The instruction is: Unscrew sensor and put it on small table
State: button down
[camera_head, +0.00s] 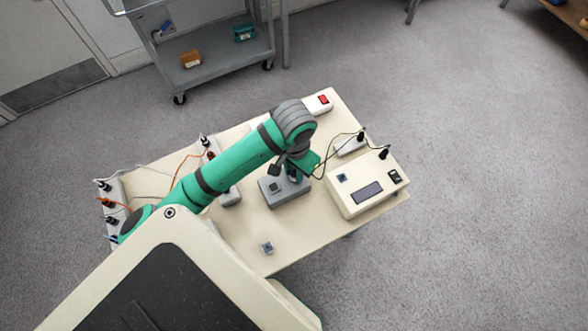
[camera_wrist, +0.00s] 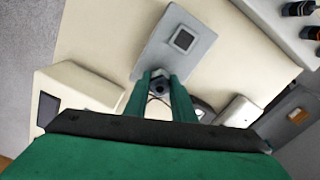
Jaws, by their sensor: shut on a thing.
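My gripper (camera_wrist: 159,88) is shut on a small grey sensor (camera_wrist: 160,77), whose dark round end shows between the green fingers in the wrist view. In the head view my gripper (camera_head: 293,176) is over the grey block (camera_head: 290,196) in the middle of the cream table (camera_head: 300,240). The same block shows in the wrist view (camera_wrist: 160,60), with a dark square (camera_wrist: 183,39) on its top. The sensor is at the end of the block away from this square. I cannot tell whether it still touches the block.
A cream instrument box (camera_head: 350,203) with a display stands to the right. A small grey cube (camera_head: 267,248) lies near the front edge. A white box with a red switch (camera_head: 320,102) is at the back. Dark cables run near my gripper. A grey cart (camera_head: 215,72) stands behind.

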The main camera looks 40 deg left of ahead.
jog(key=shift+n, duration=1.4)
jog(key=n, duration=0.3)
jog(key=shift+n, duration=0.5)
jog(key=shift+n, duration=2)
jog(key=shift+n, duration=0.4)
jog(key=n, duration=0.3)
jog(key=shift+d, duration=0.1)
